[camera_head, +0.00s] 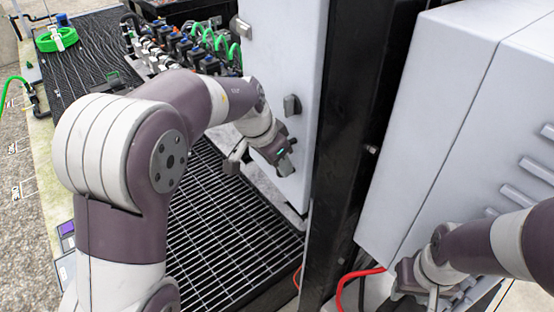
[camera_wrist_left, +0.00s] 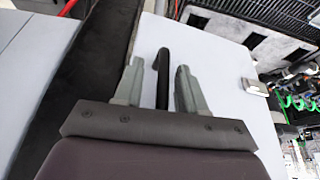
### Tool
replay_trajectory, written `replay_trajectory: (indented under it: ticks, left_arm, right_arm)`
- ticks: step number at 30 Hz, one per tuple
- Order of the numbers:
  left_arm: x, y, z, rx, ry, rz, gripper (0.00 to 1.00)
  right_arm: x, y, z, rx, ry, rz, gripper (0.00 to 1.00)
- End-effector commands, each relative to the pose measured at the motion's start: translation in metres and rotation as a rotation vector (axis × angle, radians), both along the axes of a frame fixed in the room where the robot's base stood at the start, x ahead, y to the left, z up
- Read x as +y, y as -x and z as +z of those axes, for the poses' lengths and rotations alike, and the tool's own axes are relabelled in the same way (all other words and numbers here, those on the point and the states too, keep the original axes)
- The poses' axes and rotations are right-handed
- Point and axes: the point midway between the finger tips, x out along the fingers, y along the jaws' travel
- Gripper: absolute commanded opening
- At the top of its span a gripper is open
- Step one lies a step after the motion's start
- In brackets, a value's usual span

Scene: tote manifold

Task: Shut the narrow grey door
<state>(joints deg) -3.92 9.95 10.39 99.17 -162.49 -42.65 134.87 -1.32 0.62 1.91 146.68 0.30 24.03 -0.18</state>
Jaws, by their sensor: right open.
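The narrow grey door (camera_head: 283,55) is a tall light grey panel beside a black post, with a dark handle (camera_head: 291,105) on its face. It also fills the middle of the left wrist view (camera_wrist_left: 222,75). My left gripper (camera_head: 284,160) is close to the door face, just below that handle in the head view. In the left wrist view its two fingers (camera_wrist_left: 157,85) are apart, with a black handle (camera_wrist_left: 162,68) showing between them. I cannot tell whether they touch it. My right gripper (camera_head: 424,284) is open at the lower right, partly hidden, by the large grey cabinet.
The black post (camera_head: 360,110) stands between the door and the large grey cabinet (camera_head: 430,110). A manifold with blue valves and green hoses (camera_head: 190,45) lies behind the door to the left. Dark floor grating (camera_head: 215,225) lies below. A red hose (camera_head: 350,280) runs near my right gripper.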

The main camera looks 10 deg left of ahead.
Motion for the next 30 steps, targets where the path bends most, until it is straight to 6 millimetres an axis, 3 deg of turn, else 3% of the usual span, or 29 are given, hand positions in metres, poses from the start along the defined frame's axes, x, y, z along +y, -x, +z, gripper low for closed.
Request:
replay_trajectory:
  ticks: [6,10,17,24,25,28,30]
  left_arm:
    - [0.005,0.006,0.019,-0.007,-0.001,0.001,0.4]
    - [0.011,0.016,0.052,-0.003,0.0,0.001,0.4]
    - [0.016,0.023,0.068,-0.002,0.005,-0.001,0.4]
    - [0.016,0.024,0.069,-0.001,0.005,-0.002,0.4]
    - [0.016,0.024,0.069,-0.001,0.005,-0.002,0.37]
    - [0.018,0.024,0.061,-0.003,0.006,0.003,0.04]
    - [0.023,0.026,0.05,-0.017,0.006,0.016,0.0]
  right_arm:
    - [0.0,0.0,-0.012,0.0,0.0,0.0,0.43]
    - [0.0,0.0,0.005,0.0,0.0,0.0,0.43]
    - [0.0,0.0,0.0,0.0,0.0,0.0,0.43]
    - [0.0,0.0,0.0,0.0,0.0,0.0,0.43]
    - [0.0,0.0,0.0,0.0,0.0,0.0,0.43]
    - [0.0,0.0,-0.009,0.0,0.0,0.0,0.43]
    - [0.0,0.0,-0.026,0.0,0.0,0.0,0.43]
